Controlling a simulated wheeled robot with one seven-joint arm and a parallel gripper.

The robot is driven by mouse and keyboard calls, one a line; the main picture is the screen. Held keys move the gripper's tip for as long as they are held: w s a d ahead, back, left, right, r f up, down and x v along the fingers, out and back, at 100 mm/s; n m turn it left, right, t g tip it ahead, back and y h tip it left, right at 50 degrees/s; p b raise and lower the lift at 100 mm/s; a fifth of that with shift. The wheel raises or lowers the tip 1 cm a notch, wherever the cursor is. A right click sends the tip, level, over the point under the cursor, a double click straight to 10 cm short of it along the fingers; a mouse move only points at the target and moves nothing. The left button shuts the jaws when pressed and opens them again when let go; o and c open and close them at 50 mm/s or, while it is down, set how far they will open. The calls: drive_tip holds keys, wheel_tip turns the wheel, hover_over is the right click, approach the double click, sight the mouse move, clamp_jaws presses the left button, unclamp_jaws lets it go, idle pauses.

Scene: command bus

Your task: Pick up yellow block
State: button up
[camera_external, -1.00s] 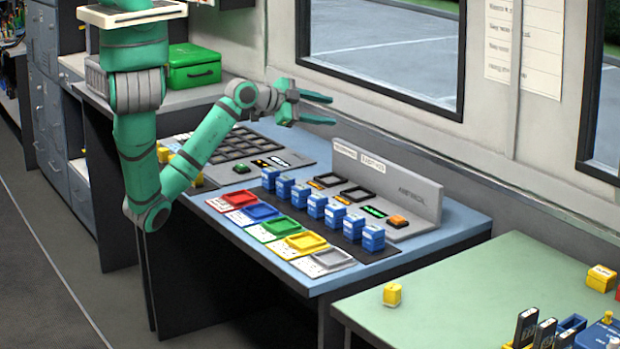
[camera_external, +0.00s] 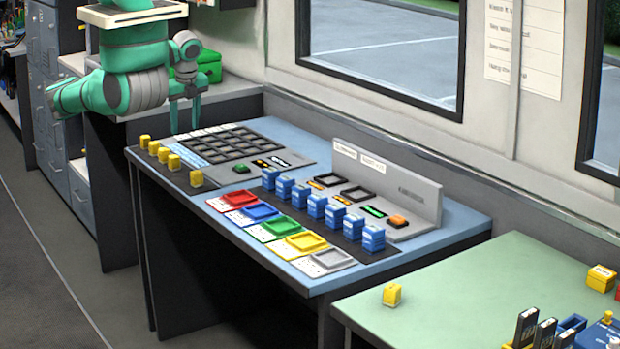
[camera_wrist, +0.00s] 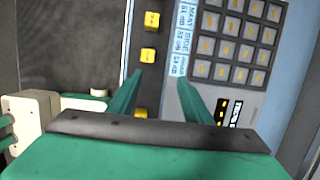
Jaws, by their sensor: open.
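Another yellow block (camera_external: 392,294) sits alone on the green table. In the wrist view, yellow blocks show on the dark strip, one at the top (camera_wrist: 152,20), one in the middle (camera_wrist: 148,54), and one low down, partly hidden by my gripper. My gripper (camera_external: 184,112) points down above the back left of the blue table. Its green fingers are apart, with nothing between them, and it is clear of the blocks.
A grid of dark keys (camera_external: 225,145) lies beside the row. Blue blocks (camera_external: 316,206) stand on a dark strip beside coloured trays (camera_external: 306,241). A grey upright panel (camera_external: 400,190) stands behind them. A green box (camera_external: 208,66) sits on the back counter.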

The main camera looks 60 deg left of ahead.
sight(174, 156)
drive_tip(key=shift+g, duration=0.3)
drive_tip(key=a+f, duration=0.1)
drive_tip(key=f, duration=0.2)
drive_tip(key=s+a+f, duration=0.1)
drive_tip(key=f, duration=0.2)
drive_tip(key=s+a+f, duration=0.1)
drive_tip(key=a+f, duration=0.1)
drive_tip(key=f, duration=0.2)
drive_tip(key=shift+s, duration=0.2)
drive_tip(key=c, duration=1.1)
